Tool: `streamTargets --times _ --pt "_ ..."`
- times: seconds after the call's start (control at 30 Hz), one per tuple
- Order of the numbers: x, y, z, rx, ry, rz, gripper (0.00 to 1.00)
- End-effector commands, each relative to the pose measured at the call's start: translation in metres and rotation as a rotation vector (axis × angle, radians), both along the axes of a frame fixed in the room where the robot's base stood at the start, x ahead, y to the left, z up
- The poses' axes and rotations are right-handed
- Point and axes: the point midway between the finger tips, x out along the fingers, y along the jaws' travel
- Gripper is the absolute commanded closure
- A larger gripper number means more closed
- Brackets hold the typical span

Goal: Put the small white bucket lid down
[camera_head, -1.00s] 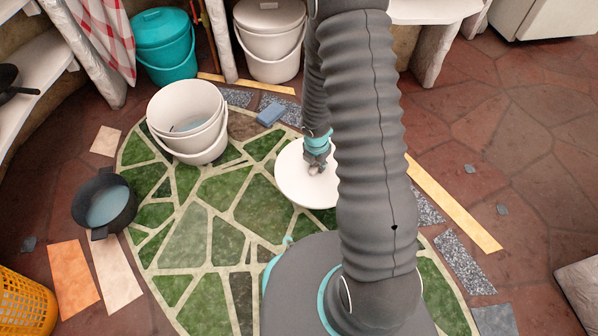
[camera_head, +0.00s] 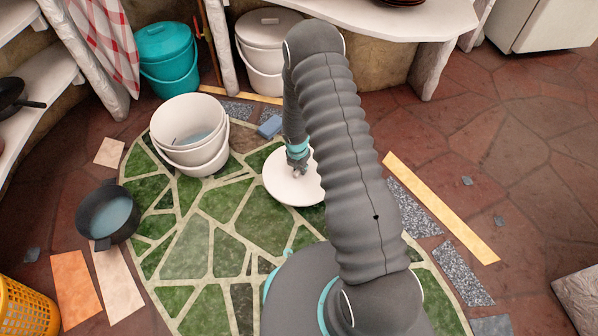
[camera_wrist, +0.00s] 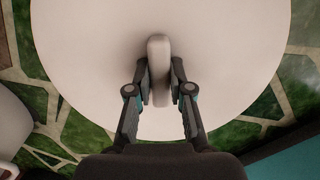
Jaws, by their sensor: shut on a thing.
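The small white bucket lid (camera_head: 285,189) is a round white disc, right of the white bucket in the head view. My gripper (camera_head: 297,170) is over its middle, and my arm hides part of its right side. In the wrist view the lid (camera_wrist: 225,70) fills most of the picture. My gripper (camera_wrist: 158,85) is shut on the upright handle (camera_wrist: 158,52) at the lid's centre. The lid looks level and close to the green mosaic floor; I cannot tell whether it touches it.
An open white bucket (camera_head: 190,153) with bluish contents stands left of the lid. A dark pot (camera_head: 107,216) is farther left. Lidded teal (camera_head: 167,48) and white (camera_head: 268,25) buckets stand at the back. Green mosaic (camera_head: 185,245) in front is clear.

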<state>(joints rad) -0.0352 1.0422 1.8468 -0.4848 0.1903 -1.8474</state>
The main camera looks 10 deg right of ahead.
Motion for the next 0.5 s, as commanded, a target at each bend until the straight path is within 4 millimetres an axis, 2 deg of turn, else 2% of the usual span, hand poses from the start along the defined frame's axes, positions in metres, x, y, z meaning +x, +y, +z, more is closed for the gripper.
streamTargets --times 0.17,0.4,0.5 --pt "0.006 0.002 -0.007 0.0 0.001 0.0 1.0" --pt "0.006 0.002 -0.038 0.0 0.002 0.002 1.0" --pt "0.006 0.002 -0.045 0.001 0.001 0.0 1.0"
